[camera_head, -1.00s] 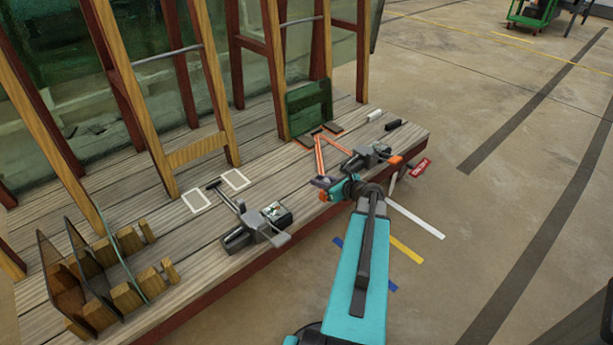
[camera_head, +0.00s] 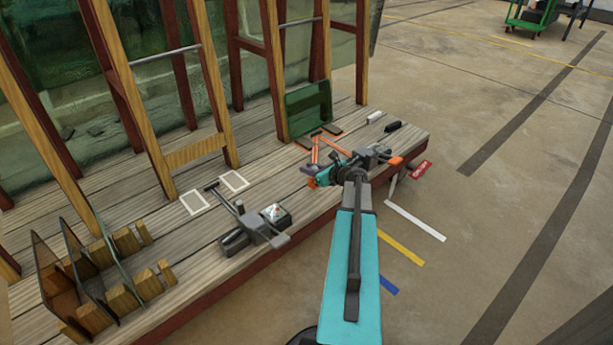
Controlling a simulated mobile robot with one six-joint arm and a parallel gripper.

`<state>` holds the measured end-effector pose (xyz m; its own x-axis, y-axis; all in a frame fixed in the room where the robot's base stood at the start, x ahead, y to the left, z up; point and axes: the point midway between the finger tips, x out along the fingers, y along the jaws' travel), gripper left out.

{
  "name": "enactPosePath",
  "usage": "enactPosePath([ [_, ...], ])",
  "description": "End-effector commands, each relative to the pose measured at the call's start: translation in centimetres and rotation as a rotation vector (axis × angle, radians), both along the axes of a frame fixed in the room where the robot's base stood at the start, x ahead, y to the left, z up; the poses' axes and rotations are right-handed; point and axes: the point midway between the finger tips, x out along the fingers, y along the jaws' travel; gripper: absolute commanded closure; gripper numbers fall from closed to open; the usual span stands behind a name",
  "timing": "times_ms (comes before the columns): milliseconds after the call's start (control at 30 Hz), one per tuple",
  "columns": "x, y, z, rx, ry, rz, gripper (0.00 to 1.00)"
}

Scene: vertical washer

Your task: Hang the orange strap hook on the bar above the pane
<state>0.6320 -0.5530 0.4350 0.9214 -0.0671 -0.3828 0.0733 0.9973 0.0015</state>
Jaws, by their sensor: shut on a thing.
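The orange strap hook (camera_head: 315,150) shows as thin orange strands over the wooden deck, just in front of the small green pane (camera_head: 308,112). My gripper (camera_head: 312,181) is at the lower end of the left strand, low over the deck near its front edge. It is shut on the strap hook, though the jaws are small and the exact grip is hard to see. The pane stands upright between wooden posts. A grey bar (camera_head: 301,22) spans the posts above the pane, well above my gripper. The strap is apart from this bar.
A grey clamp-like tool (camera_head: 377,153) lies right of my gripper, and another (camera_head: 256,226) lies to the left. Another grey bar (camera_head: 165,56) spans the left frame. Brown panes (camera_head: 62,280) stand in wooden blocks at lower left.

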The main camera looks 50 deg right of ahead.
Motion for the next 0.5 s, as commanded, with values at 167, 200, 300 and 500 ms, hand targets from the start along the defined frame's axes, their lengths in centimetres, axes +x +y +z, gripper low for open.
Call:
enactPosePath([
  [167, 0.2, -0.1, 0.0, 0.0, -0.001, 0.0, 1.0],
  [200, 0.4, -0.2, -0.1, 0.0, -0.001, 0.0, 1.0],
  [300, 1.1, -0.5, -0.2, -0.001, -0.001, 0.001, 1.0],
  [500, 1.2, -0.5, -2.7, 0.0, 0.0, 0.0, 1.0],
])
